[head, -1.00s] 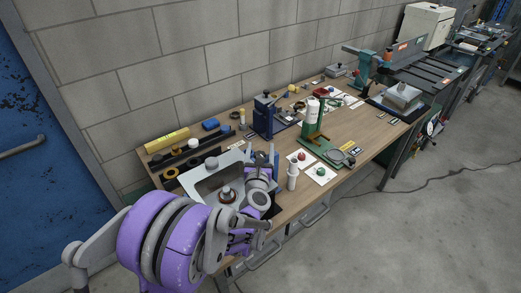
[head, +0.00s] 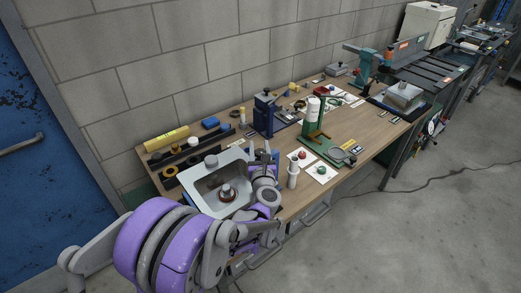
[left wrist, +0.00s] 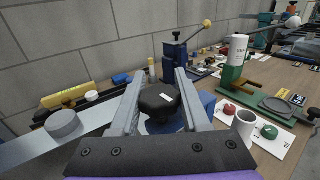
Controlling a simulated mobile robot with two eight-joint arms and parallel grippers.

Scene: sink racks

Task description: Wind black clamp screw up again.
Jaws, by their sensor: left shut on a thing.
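A black clamp screw knob (left wrist: 160,100) with a small white label shows in the left wrist view. It sits between the two grey fingers of my left gripper (left wrist: 160,74), which is shut on it. Blue clamp parts (left wrist: 208,103) show beside and behind the knob. In the head view my left gripper (head: 262,150) is over the bench just right of the grey sink basin, and the knob is hard to make out there. The screw's lower part is hidden. My right gripper is not in view.
The grey sink basin (head: 199,203) lies left of the gripper. A white cylinder (head: 293,172) stands close on the right. A blue press (head: 262,115) and a green stand (head: 312,128) are behind. A yellow tube (head: 167,139) lies near the wall.

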